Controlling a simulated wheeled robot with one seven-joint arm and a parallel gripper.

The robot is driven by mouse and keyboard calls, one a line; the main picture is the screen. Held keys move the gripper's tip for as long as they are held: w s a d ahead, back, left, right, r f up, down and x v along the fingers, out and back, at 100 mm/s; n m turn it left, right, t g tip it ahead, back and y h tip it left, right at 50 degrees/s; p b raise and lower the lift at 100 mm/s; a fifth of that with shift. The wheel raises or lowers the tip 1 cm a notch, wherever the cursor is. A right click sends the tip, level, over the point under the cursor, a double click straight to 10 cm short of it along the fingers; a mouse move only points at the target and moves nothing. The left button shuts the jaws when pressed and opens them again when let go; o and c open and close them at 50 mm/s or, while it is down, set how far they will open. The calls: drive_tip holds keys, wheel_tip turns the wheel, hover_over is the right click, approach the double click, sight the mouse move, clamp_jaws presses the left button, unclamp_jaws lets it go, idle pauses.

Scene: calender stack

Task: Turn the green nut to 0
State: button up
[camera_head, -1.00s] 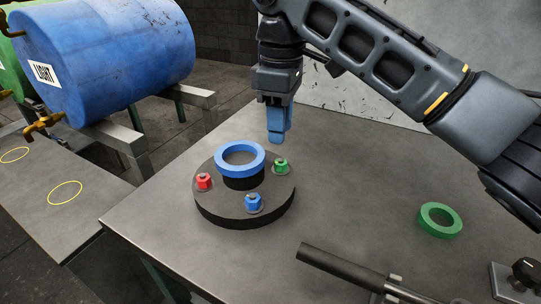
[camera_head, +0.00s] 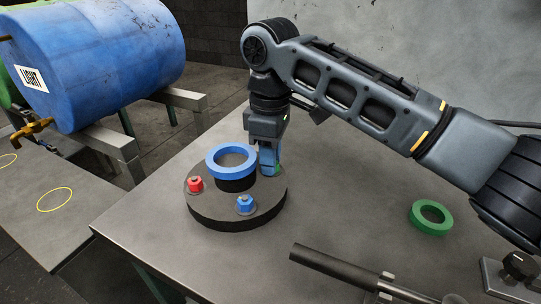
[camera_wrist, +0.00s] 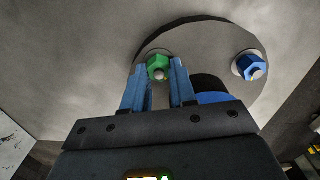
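The green nut (camera_wrist: 158,67) sits on the round dark base (camera_head: 237,212), on its right side. In the wrist view the nut shows between the two blue fingertips of my gripper (camera_wrist: 160,72), which stand apart on either side of it. I cannot tell whether the fingers touch it. In the head view my gripper (camera_head: 268,168) points down at the base's right edge and hides nearly all of the nut. Any mark showing 0 is not readable.
On the same base are a red nut (camera_head: 195,185), a blue nut (camera_head: 244,204) and a blue ring (camera_head: 210,166) on a black post, close left of my gripper. A green ring (camera_head: 420,222) and a dark bar (camera_head: 335,266) lie on the table (camera_head: 340,215) to the right.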

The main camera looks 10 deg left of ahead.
clamp_jaws()
drive_tip(key=shift+r+p, duration=0.1)
drive_tip(key=shift+p, duration=0.35)
drive_tip(key=shift+r+m+p, duration=0.15)
drive_tip(key=shift+m+p, duration=0.55)
drive_tip(key=shift+p, duration=0.25)
drive_tip(key=m+p, duration=0.2)
drive_tip(key=p, duration=0.1)
drive_tip(key=m+p, duration=0.3)
drive_tip(key=p, duration=0.1)
drive_tip(key=shift+w+m+p, duration=0.1)
drive_tip(key=shift+m+p, duration=0.6)
drive_tip(key=shift+p, duration=0.05)
drive_tip(key=shift+f, duration=0.2)
